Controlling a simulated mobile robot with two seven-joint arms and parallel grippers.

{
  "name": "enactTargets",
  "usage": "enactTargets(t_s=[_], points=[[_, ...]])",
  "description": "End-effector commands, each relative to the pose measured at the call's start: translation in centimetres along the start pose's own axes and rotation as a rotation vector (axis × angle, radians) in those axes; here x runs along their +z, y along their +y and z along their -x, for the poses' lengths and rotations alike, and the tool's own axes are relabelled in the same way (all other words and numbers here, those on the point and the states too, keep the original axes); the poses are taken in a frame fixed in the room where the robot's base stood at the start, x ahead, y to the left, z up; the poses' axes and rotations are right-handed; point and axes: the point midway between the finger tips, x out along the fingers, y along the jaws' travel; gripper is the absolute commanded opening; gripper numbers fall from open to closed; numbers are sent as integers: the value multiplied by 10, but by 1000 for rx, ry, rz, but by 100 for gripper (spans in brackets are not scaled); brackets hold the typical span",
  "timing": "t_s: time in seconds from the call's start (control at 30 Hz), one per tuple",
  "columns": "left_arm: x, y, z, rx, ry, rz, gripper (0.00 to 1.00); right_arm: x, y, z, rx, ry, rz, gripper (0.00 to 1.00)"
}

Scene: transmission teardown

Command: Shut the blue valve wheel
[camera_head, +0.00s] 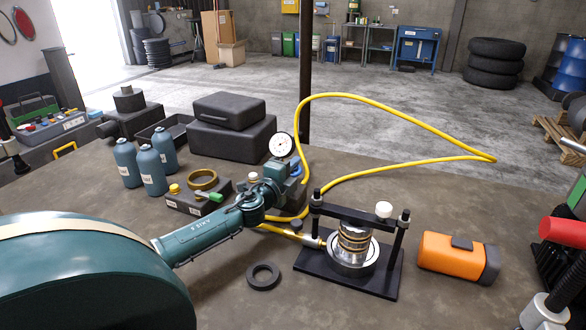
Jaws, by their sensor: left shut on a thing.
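The blue valve wheel (297,169) shows only in part, beside the white-faced pressure gauge (281,145). My left gripper (281,184), at the end of the teal arm from the left, is shut on it and hides most of the wheel. How far the wheel is turned cannot be told. A yellow hose (390,113) loops from near the valve across the table. A yellow line also runs to the black press frame (345,213) with a stacked metal cylinder in it. My right gripper is not in view.
A grey block with a brass ring (203,180) and green handle (214,197) stands left of the valve. Teal bottles (152,173), black cases (230,135), a black ring (263,276) and an orange case (457,257) stand around. The table front is partly free.

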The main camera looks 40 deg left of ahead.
Motion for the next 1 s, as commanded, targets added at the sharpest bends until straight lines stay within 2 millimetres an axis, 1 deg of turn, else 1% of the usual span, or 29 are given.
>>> enactTargets(t_s=[0.03, 0.27, 0.6, 0.83, 1.0], points=[[0, 3, 0, 1, 17, 0, 0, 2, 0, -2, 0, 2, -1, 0], [-2, 4, 0, 1, 151, -3, 0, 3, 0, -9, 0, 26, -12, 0], [-6, 3, 1, 0, 381, -2, 0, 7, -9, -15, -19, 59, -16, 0], [-8, 2, 2, 0, 479, -1, 0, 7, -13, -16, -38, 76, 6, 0], [-9, 1, 2, 1, 512, 0, 0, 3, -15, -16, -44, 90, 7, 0]])
